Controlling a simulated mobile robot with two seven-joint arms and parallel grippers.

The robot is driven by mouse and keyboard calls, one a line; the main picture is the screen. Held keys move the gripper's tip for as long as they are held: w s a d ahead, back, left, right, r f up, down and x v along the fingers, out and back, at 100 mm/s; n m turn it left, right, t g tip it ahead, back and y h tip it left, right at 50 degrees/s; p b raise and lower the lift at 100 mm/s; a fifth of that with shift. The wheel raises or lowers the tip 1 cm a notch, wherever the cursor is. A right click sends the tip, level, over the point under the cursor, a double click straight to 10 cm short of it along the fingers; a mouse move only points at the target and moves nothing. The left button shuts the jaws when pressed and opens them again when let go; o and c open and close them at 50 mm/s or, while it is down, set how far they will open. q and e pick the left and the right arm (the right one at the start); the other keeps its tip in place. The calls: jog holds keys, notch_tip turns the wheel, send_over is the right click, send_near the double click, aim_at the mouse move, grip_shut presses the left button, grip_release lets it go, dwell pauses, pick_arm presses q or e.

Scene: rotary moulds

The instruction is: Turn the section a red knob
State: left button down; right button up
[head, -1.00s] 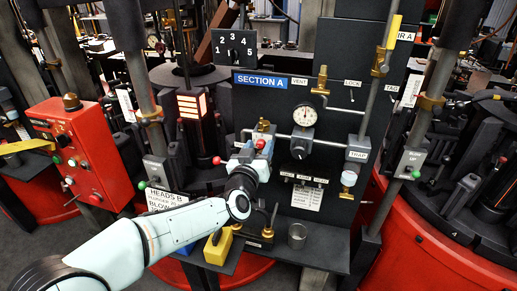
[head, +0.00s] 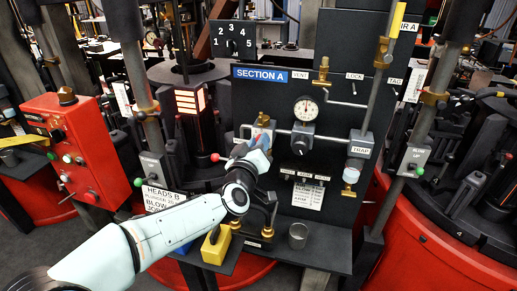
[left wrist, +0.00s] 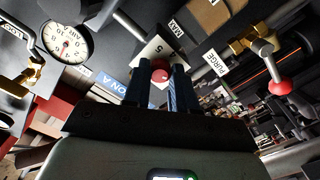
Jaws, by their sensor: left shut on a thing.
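The section A panel (head: 320,92) stands upright in the head view under a blue SECTION A sign (head: 260,75). My left gripper (head: 262,143) is at its left side, below the sign. In the left wrist view, the red knob (left wrist: 160,71) sits between the two dark fingers of my left gripper (left wrist: 158,78), in front of a small white plate (left wrist: 160,48) with black marks. The gripper is shut on this knob. In the head view the gripper hides the knob. My right gripper is not in view.
A red-ball lever labelled PURGE (left wrist: 280,87) is close to the right of the gripper in the wrist view. A gauge (head: 306,108) and pipes are right of the gripper.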

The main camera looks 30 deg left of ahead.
pick_arm(q)
jog(key=shift+n+b, duration=1.05)
jog(key=shift+n, duration=1.15)
jog(key=c, duration=0.9)
grip_release()
jog(key=shift+s, duration=0.1)
jog(key=v, duration=1.3)
jog(key=shift+s+f, duration=0.1)
jog(key=shift+s, duration=0.05)
